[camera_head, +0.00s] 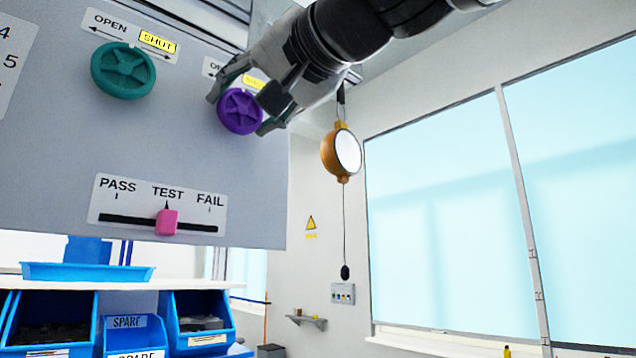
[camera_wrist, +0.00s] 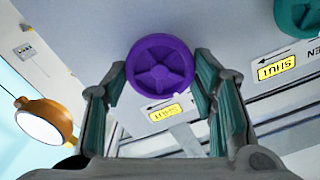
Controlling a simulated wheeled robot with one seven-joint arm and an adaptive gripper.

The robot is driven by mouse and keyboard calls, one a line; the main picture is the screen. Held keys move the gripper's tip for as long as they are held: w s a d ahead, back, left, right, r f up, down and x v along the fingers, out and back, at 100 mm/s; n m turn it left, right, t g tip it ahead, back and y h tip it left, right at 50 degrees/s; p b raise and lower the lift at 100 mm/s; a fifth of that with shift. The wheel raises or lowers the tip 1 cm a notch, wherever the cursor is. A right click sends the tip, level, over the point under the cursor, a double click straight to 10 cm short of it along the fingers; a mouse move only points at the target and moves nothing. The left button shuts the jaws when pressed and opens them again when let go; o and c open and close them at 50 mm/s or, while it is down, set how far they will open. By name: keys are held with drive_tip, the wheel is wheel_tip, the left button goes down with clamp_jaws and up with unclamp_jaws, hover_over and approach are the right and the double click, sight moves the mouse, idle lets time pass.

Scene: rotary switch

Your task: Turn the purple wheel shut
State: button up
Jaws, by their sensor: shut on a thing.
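The purple wheel (camera_head: 240,111) is a round spoked knob on the grey panel (camera_head: 60,150), in the upper middle of the head view. It also shows in the wrist view (camera_wrist: 160,72), between the fingers. My gripper (camera_head: 238,108) reaches in from the upper right and is shut on the wheel, one finger on each side of its rim. The label above the wheel, with a yellow SHUT patch (camera_wrist: 165,113), is partly hidden by my gripper in the head view.
A teal wheel (camera_head: 123,70) with an OPEN/SHUT label is to the left on the panel. A pink slider (camera_head: 167,222) sits below, near TEST. An orange round lamp (camera_head: 341,153) hangs to the right of the panel. Blue bins (camera_head: 200,322) stand below.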

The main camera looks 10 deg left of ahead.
drive_tip(key=shift+a+f+m, duration=0.1)
drive_tip(key=shift+f+m, duration=0.2)
drive_tip(key=shift+m, duration=0.3)
drive_tip(key=o, duration=1.1)
drive_tip(key=shift+o, duration=0.2)
drive_tip(key=shift+r, duration=0.15)
drive_tip(key=shift+s+d+r, duration=0.1)
drive_tip(key=shift+s+d, duration=0.15)
drive_tip(key=shift+d, duration=0.1)
drive_tip(key=v, duration=1.1)
drive_tip(key=shift+d, duration=0.15)
